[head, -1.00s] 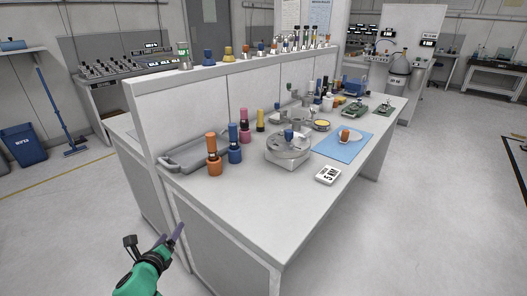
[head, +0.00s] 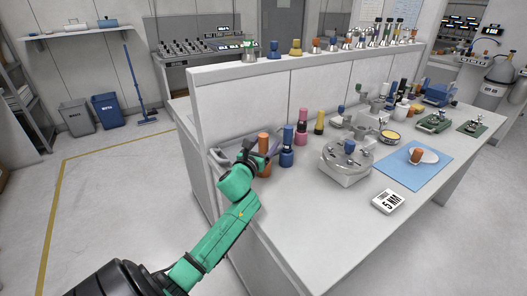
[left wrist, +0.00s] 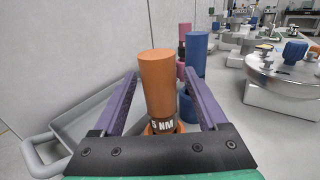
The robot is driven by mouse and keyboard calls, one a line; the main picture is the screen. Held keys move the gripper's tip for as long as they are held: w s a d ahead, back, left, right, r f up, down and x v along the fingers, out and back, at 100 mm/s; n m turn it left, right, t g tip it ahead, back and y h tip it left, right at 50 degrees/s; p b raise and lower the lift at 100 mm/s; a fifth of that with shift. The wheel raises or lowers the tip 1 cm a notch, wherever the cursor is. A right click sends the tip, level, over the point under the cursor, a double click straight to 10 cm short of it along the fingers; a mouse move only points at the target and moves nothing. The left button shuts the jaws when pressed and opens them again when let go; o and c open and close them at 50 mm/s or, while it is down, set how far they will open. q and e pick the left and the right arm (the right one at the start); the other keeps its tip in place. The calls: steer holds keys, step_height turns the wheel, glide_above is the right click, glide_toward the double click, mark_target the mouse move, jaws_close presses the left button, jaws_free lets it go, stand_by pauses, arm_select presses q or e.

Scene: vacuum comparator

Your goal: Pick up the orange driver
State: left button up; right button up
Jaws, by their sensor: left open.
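The orange driver (head: 263,144) stands upright on the bench near its left end, partly hidden by my left gripper in the head view. In the left wrist view the orange driver (left wrist: 158,85) has a dark band marked "5 NM" and stands between the two purple fingers. My left gripper (head: 257,152) is open around it, with a gap showing on both sides of the handle; the gripper also shows in the left wrist view (left wrist: 160,95). My right gripper is in neither view.
A blue driver (head: 287,145) stands just right of the orange one, with pink (head: 301,128) and yellow (head: 319,122) ones behind. A grey tray (left wrist: 50,134) lies to the left. A round metal device (head: 347,165) stands to the right.

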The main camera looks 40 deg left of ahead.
arm_select(q)
steer(key=shift+x, duration=0.95)
steer(key=shift+s, duration=0.1)
jaws_close()
step_height(320, 180, up, 20)
steer(key=p, duration=0.3)
steer(key=shift+p, duration=0.4)
steer(key=c, duration=0.6)
jaws_free()
steer(key=shift+f, duration=0.1)
steer(key=shift+c, duration=0.2)
jaws_close()
steer(key=shift+f, duration=0.1)
